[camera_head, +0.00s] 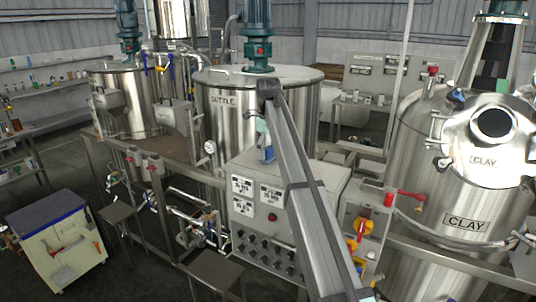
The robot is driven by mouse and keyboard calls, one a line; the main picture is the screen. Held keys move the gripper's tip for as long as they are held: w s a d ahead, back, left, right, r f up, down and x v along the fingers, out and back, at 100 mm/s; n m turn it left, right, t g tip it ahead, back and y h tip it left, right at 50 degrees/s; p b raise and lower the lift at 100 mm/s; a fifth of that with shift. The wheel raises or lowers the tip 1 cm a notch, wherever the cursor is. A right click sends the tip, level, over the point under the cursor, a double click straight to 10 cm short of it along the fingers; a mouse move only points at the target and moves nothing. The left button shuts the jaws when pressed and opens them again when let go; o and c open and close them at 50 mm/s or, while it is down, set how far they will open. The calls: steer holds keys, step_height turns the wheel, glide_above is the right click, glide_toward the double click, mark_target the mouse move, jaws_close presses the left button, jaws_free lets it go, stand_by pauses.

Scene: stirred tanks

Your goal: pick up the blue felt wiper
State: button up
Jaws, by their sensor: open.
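I cannot pick out the blue felt wiper with certainty. A small dark blue object (456,95) sits on top of the steel tank marked CLAY, at the right; it is too small to identify. A light blue object (265,140) stands at the back of the grey control box, partly hidden by a long grey beam; its kind is unclear. I do not see my gripper's fingers in this view, so I cannot place the gripper relative to either object.
The grey beam (305,195) slants across the middle, in front of the control box (325,180). The CLAY tank (425,150) fills the right. More steel tanks (225,120) stand behind. A white cabinet (60,245) is at lower left. Pipes and valves crowd the lower middle.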

mark_target(268, 147)
steer(key=c, duration=1.3)
steer(key=shift+o, duration=0.2)
steer(key=shift+r, duration=0.15)
steer(key=shift+r, duration=0.2)
step_height(268, 147, up, 8)
steer(key=shift+f+p, duration=0.1)
steer(key=shift+p, duration=0.8)
steer(key=shift+r+p, duration=0.7)
steer(key=shift+r, duration=0.1)
